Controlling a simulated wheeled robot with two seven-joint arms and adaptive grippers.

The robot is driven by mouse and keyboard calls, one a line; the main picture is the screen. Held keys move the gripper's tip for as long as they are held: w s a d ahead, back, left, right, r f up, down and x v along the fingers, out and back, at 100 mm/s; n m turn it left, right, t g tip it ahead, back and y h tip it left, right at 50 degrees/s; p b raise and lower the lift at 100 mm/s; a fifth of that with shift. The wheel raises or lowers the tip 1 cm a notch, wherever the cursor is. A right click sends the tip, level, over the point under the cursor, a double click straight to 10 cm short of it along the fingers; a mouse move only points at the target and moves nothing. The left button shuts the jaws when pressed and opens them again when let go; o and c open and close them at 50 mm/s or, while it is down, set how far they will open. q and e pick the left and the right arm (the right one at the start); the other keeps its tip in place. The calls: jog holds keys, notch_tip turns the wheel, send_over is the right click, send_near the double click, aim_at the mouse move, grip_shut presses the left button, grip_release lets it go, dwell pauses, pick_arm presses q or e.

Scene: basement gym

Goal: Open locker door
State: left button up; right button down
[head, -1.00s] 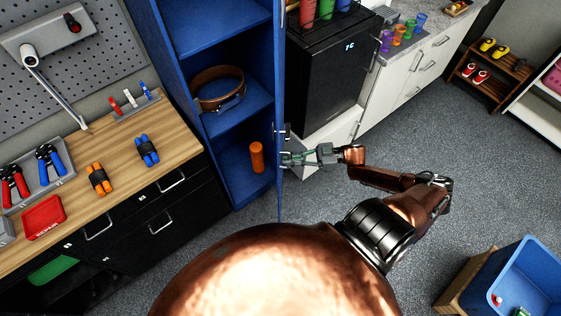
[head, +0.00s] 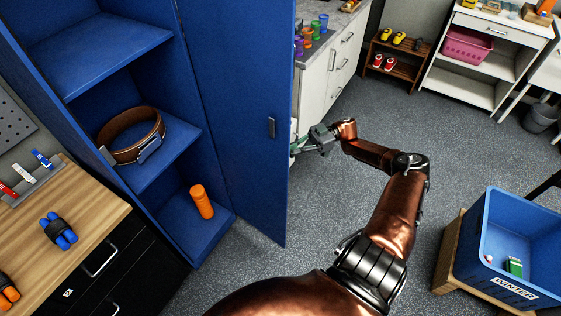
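The blue locker (head: 102,52) stands open at the left, its shelves in plain view. Its blue door (head: 232,105) stands swung out to the right, one broad face toward me. My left gripper is not in view.
A wooden workbench (head: 85,205) is at left. A blue bin (head: 515,238) stands on a wooden support at right. The grey floor (head: 345,205) right of the door is mostly clear.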

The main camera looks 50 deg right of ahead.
jog(key=shift+d+f, duration=0.1)
jog(key=shift+d, duration=0.25)
jog(key=c, duration=2.3)
grip_release()
jog(key=shift+c, duration=0.2)
jog(key=v, duration=0.7)
jog(key=shift+d, duration=0.3)
jog(key=shift+s, duration=0.15)
